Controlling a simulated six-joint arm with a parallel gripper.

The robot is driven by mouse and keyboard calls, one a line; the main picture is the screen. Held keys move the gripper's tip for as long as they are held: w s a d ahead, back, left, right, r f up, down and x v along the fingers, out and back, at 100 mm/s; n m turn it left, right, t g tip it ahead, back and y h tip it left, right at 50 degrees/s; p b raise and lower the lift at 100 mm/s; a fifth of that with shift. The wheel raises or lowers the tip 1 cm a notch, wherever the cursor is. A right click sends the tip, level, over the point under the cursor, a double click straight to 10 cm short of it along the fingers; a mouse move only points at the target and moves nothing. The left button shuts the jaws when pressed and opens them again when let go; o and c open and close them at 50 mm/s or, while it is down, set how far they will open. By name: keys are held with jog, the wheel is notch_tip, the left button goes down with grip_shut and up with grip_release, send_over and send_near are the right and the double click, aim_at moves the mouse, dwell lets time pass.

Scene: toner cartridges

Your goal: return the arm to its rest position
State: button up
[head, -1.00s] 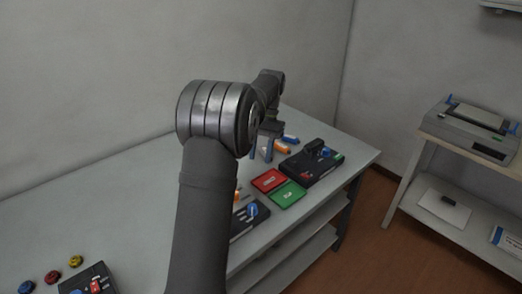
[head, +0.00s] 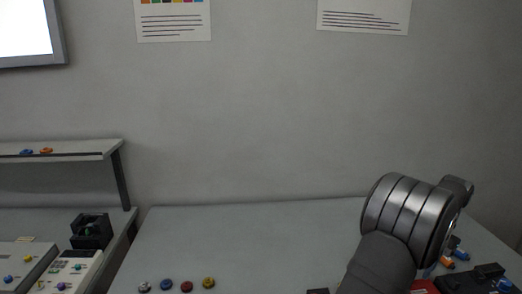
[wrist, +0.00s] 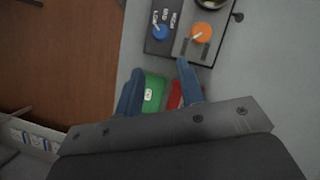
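My gripper (wrist: 159,78) shows in the wrist view with its two blue fingers apart and nothing between them. It hangs over the table near a green tray (wrist: 153,92) and a red tray (wrist: 174,97), which the fingers partly cover. In the head view my arm rises at the lower right, bent at a dark, banded joint. It hides most of the gripper there.
A dark device with a blue knob (wrist: 160,32) and an orange knob (wrist: 201,33) lies beyond the fingers. Several coloured knobs (head: 186,286) sit at the table's front. The table's middle (head: 250,235) is clear. A shelf (head: 60,150) stands left.

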jog(key=x, duration=1.5)
jog(key=shift+a, duration=0.1)
jog(key=v, duration=1.7)
jog(key=x, duration=1.7)
jog(key=shift+a+f, duration=0.1)
jog(key=shift+f, duration=0.15)
jog(key=shift+s+r+m, duration=0.1)
jog(key=shift+r+m, duration=0.1)
jog(key=shift+m, duration=0.4)
jog(key=shift+m+t, duration=0.4)
jog(key=shift+m, duration=0.2)
jog(key=m+t, duration=0.1)
jog(key=m, duration=0.2)
jog(key=m+t, duration=0.1)
jog(key=m, duration=0.2)
jog(key=shift+s+t, duration=0.2)
jog(key=shift+t, duration=0.1)
jog(key=shift+m, duration=0.4)
jog(key=shift+v, duration=3.1)
jog(key=shift+o, duration=0.4)
